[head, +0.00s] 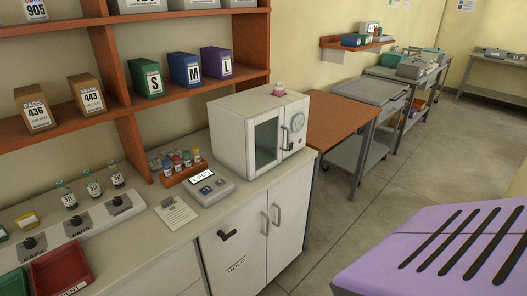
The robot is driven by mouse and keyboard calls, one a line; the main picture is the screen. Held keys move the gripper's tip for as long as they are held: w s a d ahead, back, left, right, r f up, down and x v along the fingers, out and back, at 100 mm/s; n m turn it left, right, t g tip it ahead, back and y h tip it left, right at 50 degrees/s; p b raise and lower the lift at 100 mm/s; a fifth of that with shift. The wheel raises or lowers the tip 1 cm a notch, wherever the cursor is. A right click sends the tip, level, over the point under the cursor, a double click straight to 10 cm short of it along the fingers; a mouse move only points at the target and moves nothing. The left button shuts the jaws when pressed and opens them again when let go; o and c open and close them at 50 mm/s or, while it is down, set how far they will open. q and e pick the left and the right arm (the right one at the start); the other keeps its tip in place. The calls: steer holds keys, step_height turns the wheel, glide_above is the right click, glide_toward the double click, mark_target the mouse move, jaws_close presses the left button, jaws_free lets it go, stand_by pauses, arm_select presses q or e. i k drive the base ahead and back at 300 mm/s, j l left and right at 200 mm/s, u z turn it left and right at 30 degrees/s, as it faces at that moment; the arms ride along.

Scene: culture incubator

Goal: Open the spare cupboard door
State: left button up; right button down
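A white two-door cupboard stands under the counter, in the lower middle of the head view. Its left door (233,248) is shut and carries a dark lever (228,235), an upright metal handle (264,224) and a label reading HOLD (236,266). Its right door (288,226) is also shut, with its own upright metal handle (277,215). I see no label reading spare, so I cannot tell which door is the spare one. Neither of my grippers is in view.
A white incubator (231,138) with a glass door stands on the counter above the cupboard. A device with a display (208,189), a rack of vials (184,171) and a paper card (176,212) sit beside it. The floor (345,248) right of the cupboard is clear.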

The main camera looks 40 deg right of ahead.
mark_target(288, 202)
steer(key=z, duration=1.2)
steer(key=i+l+z, duration=0.1)
steer(key=z, duration=0.15)
steer(key=i+l+z, duration=0.15)
steer(key=z, duration=0.15)
steer(key=i+l+z, duration=0.35)
steer(key=i, duration=0.1)
